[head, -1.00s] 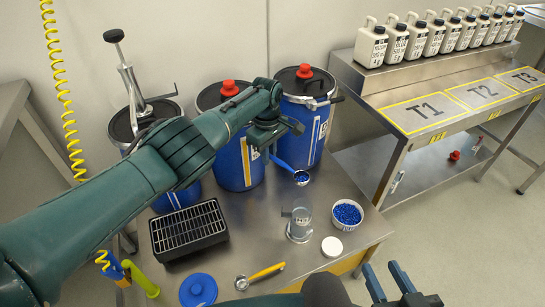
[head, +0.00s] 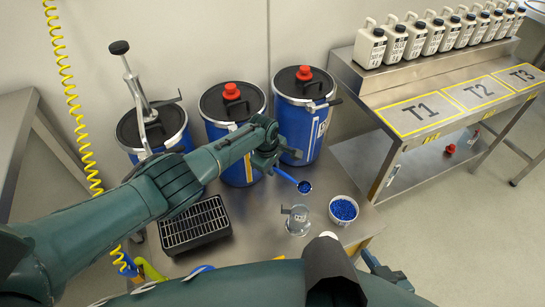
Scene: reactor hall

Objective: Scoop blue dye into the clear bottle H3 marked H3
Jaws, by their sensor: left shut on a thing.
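The clear bottle (head: 298,221) stands upright on the steel bench with its top open; its small label is too small to read. A white bowl (head: 343,221) of blue dye (head: 344,209) stands to its right. My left gripper (head: 275,163) is shut on the handle of a blue-handled scoop (head: 287,175). The scoop's bowl (head: 305,187) holds blue dye and hangs above the bench behind the bottle, apart from it. My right gripper (head: 378,264) is at the lower right, partly hidden by my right arm; its opening cannot be judged.
A white lid (head: 329,236) lies partly hidden behind my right arm. A black grated tray (head: 193,225) sits left of the bottle. Blue drums (head: 306,130) stand at the back. Right is a table with marked areas T1 (head: 417,111), T2, T3 and several white bottles (head: 370,46).

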